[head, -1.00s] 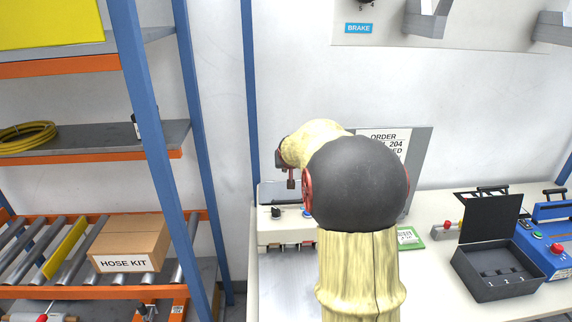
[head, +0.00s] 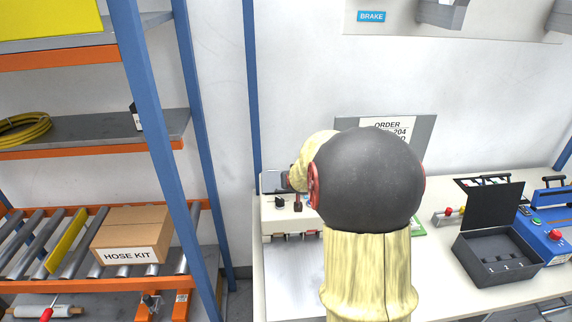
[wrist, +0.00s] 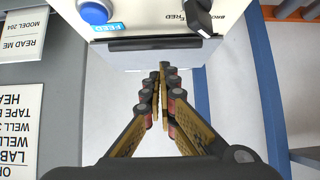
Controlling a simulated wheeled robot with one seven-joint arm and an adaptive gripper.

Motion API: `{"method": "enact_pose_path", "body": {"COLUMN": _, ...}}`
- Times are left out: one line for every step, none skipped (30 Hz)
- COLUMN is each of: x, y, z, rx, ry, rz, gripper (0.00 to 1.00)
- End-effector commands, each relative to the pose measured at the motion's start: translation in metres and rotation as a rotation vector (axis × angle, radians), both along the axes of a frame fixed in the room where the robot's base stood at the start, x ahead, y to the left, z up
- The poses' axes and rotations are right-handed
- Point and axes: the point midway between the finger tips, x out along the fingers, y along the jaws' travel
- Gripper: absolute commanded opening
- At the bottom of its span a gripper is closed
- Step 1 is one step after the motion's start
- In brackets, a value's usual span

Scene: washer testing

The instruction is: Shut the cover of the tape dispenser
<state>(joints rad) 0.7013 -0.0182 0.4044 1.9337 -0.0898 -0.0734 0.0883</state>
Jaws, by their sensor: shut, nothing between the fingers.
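The tape dispenser (head: 284,218) is a cream machine at the left of the bench, partly hidden by my arm in the head view. In the wrist view its top (wrist: 150,20) shows a blue FEED button and a black knob. Its cover (head: 273,182) looks like a grey see-through panel standing raised at the back. In the wrist view the cover's dark bar (wrist: 155,43) runs along the machine's edge. My gripper (head: 298,206) is shut and empty, pointing down near the cover. The fingertips (wrist: 160,68) overlap the panel in the wrist view; I cannot tell whether they touch.
An order board (head: 425,135) stands behind my arm. An open black box (head: 497,260) and a blue device (head: 545,235) are on the bench at right. A blue rack post (head: 250,90) and a shelf with a hose kit box (head: 130,235) are at left.

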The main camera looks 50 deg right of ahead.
Motion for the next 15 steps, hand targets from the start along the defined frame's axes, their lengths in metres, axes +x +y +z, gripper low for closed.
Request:
{"method": "enact_pose_path", "body": {"x": -0.006, "y": 0.002, "z": -0.004, "rx": -0.004, "ry": -0.004, "rz": -0.002, "gripper": 0.0}}
{"method": "enact_pose_path", "body": {"x": -0.008, "y": 0.002, "z": -0.007, "rx": -0.01, "ry": -0.011, "rz": -0.004, "gripper": 0.0}}
{"method": "enact_pose_path", "body": {"x": -0.01, "y": 0.003, "z": -0.012, "rx": -0.017, "ry": -0.018, "rz": -0.004, "gripper": 0.0}}
{"method": "enact_pose_path", "body": {"x": -0.011, "y": 0.003, "z": -0.015, "rx": -0.024, "ry": -0.025, "rz": -0.003, "gripper": 0.0}}
{"method": "enact_pose_path", "body": {"x": -0.012, "y": 0.004, "z": -0.019, "rx": -0.03, "ry": -0.031, "rz": -0.004, "gripper": 0.0}}
{"method": "enact_pose_path", "body": {"x": -0.013, "y": 0.005, "z": -0.023, "rx": -0.038, "ry": -0.041, "rz": -0.004, "gripper": 0.0}}
{"method": "enact_pose_path", "body": {"x": -0.014, "y": 0.005, "z": -0.025, "rx": -0.045, "ry": -0.049, "rz": -0.004, "gripper": 0.0}}
{"method": "enact_pose_path", "body": {"x": -0.014, "y": 0.005, "z": -0.027, "rx": -0.05, "ry": -0.056, "rz": -0.005, "gripper": 0.0}}
{"method": "enact_pose_path", "body": {"x": -0.015, "y": 0.006, "z": -0.029, "rx": -0.056, "ry": -0.064, "rz": -0.005, "gripper": 0.0}}
{"method": "enact_pose_path", "body": {"x": -0.015, "y": 0.006, "z": -0.031, "rx": -0.061, "ry": -0.069, "rz": -0.005, "gripper": 0.0}}
{"method": "enact_pose_path", "body": {"x": -0.016, "y": 0.007, "z": -0.032, "rx": -0.064, "ry": -0.073, "rz": -0.005, "gripper": 0.0}}
{"method": "enact_pose_path", "body": {"x": -0.016, "y": 0.007, "z": -0.034, "rx": -0.068, "ry": -0.077, "rz": -0.006, "gripper": 0.0}}
{"method": "enact_pose_path", "body": {"x": -0.017, "y": 0.007, "z": -0.035, "rx": -0.071, "ry": -0.08, "rz": -0.006, "gripper": 0.0}}
{"method": "enact_pose_path", "body": {"x": -0.017, "y": 0.008, "z": -0.036, "rx": -0.072, "ry": -0.082, "rz": -0.006, "gripper": 0.0}}
{"method": "enact_pose_path", "body": {"x": -0.018, "y": 0.008, "z": -0.038, "rx": -0.075, "ry": -0.084, "rz": -0.005, "gripper": 0.0}}
